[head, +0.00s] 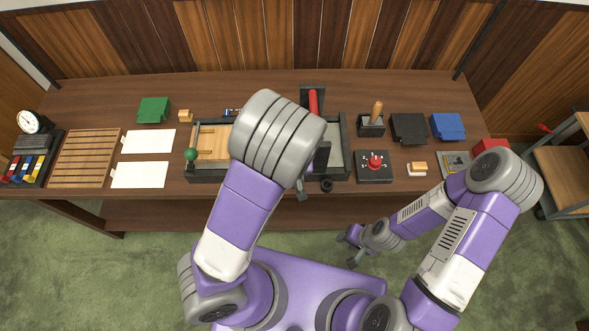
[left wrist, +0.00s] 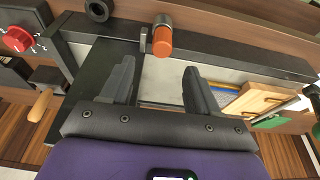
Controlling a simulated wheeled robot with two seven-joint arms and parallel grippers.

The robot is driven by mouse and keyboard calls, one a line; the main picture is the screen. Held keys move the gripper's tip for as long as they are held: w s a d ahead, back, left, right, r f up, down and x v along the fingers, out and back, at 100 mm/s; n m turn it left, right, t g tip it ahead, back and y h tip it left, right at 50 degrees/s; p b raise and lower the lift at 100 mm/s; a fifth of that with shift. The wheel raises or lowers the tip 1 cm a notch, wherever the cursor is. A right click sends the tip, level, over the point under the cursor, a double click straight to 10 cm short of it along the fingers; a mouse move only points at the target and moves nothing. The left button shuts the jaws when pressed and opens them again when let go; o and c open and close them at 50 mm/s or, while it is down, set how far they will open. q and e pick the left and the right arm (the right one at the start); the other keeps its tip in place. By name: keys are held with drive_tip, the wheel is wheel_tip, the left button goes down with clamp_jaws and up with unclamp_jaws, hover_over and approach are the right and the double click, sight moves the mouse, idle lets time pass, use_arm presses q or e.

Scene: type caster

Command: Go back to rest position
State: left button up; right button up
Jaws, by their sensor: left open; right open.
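My left arm (head: 240,205) reaches up over the middle of the table, and its thick grey joint hides most of its gripper in the head view. In the left wrist view my left gripper (left wrist: 158,82) is open, with nothing between its two dark fingers. It is over the type caster (head: 337,172), whose dark frame and pale bed also show in the left wrist view (left wrist: 230,50). An orange-red handle end (left wrist: 162,40) is just beyond the fingertips. My right gripper (head: 350,248) is open and empty, low in front of the table's front edge, over the green floor.
A red-knob box (head: 374,166), a wooden-handled holder (head: 371,122) and black and blue trays (head: 448,126) stand right of the caster. White sheets (head: 148,141), a slatted wooden rack (head: 84,158) and a dial gauge (head: 29,122) are left. A cart (head: 562,165) stands far right.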

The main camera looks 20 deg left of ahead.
use_arm(q)
drive_tip(key=shift+v, duration=0.95)
drive_tip(key=s+f+g+h+b, duration=0.1)
drive_tip(key=s+f+b, duration=0.3)
drive_tip(key=f, duration=0.5)
drive_tip(key=s+d+f+h+b, duration=0.1)
drive_tip(key=s+f+b, duration=0.3)
drive_tip(key=f, duration=0.5)
drive_tip(key=s+f+g+h+b, duration=0.1)
drive_tip(key=s+f+h+b, duration=0.2)
drive_tip(key=f, duration=0.6)
drive_tip(key=shift+s+d+f+m+g+b, duration=0.3)
drive_tip(key=shift+s+d+f+b, duration=0.05)
drive_tip(key=shift+s+b, duration=0.7)
